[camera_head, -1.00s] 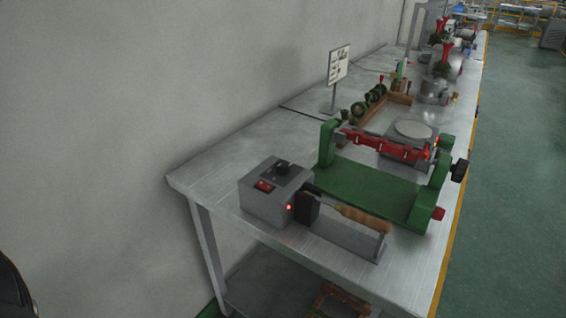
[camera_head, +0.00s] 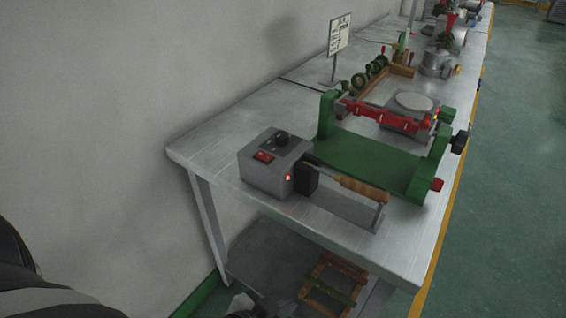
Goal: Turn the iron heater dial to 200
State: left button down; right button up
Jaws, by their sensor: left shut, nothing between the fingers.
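The iron heater is a grey box (camera_head: 274,166) on the near left end of the metal table. Its black dial (camera_head: 282,139) is on top, beside a red switch (camera_head: 263,156); the dial's numbers are too small to read. A red light glows on its front. A soldering iron with a wooden handle (camera_head: 362,188) rests in the holder beside the box. My left arm enters at the lower left. My left gripper (camera_head: 243,304) shows only in part at the bottom edge, below the tabletop and well apart from the heater, shut and empty. My right gripper is out of view.
A green stand (camera_head: 370,163) with a red bar is right behind the heater. A sign (camera_head: 339,35) and other equipment stand farther back. A wooden frame (camera_head: 335,285) is on the lower shelf. The tabletop left of the heater is clear, with a wall behind.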

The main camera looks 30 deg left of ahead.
aim_at(281, 137)
jog(key=u, duration=2.1)
jog(key=k, duration=0.2)
jog(key=z, duration=1.05)
jog(key=i, duration=0.1)
